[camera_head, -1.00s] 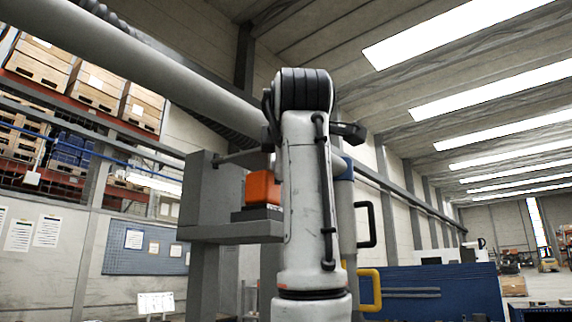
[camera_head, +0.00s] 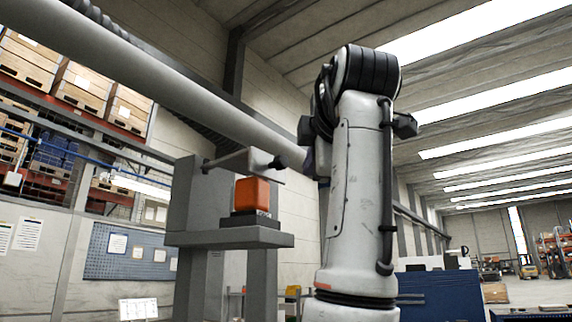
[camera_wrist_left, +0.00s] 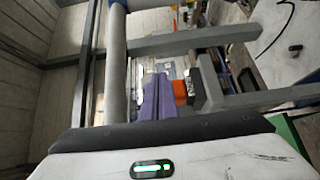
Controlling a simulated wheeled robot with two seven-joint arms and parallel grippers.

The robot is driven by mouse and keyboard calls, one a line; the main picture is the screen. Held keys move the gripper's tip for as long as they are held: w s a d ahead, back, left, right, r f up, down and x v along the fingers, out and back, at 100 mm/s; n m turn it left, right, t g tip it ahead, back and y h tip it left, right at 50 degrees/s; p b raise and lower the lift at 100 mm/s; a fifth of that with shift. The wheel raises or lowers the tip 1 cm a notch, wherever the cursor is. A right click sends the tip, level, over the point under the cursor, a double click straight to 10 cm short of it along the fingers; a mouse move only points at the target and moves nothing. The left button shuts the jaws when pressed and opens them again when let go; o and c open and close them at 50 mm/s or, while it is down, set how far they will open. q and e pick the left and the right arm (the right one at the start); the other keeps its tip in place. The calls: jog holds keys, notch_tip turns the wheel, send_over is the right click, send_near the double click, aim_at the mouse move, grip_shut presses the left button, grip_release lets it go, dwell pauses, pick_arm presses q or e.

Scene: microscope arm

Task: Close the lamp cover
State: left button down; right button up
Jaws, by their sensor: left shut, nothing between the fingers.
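An orange block (camera_head: 252,195) sits on a black base on a grey shelf (camera_head: 225,238) in the head view. A flat grey plate (camera_head: 238,160) with a dark end extends from the grey post above the orange block, apart from it; I take it to be the lamp cover. My left gripper has purple fingers (camera_wrist_left: 158,100), shut and empty, in the left wrist view. There the orange block (camera_wrist_left: 180,91) shows just right of the fingers; contact cannot be told. In the head view my white left arm mostly hides the gripper. My right gripper is not in view.
A thick grey pipe (camera_head: 165,80) crosses overhead. A pegboard (camera_head: 130,252) and racks with boxes (camera_head: 80,85) stand behind at the left. A blue panel (camera_head: 440,295) is at the right.

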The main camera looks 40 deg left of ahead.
pick_arm(q)
jog(key=m+t+h+b, duration=0.8)
jog(key=m+h, duration=0.1)
jog(key=h, duration=0.4)
send_near(275, 163)
jog(key=p+x, duration=0.3)
jog(key=x, duration=0.3)
jog(key=shift+w+p, duration=0.25)
jog(key=shift+p, duration=0.15)
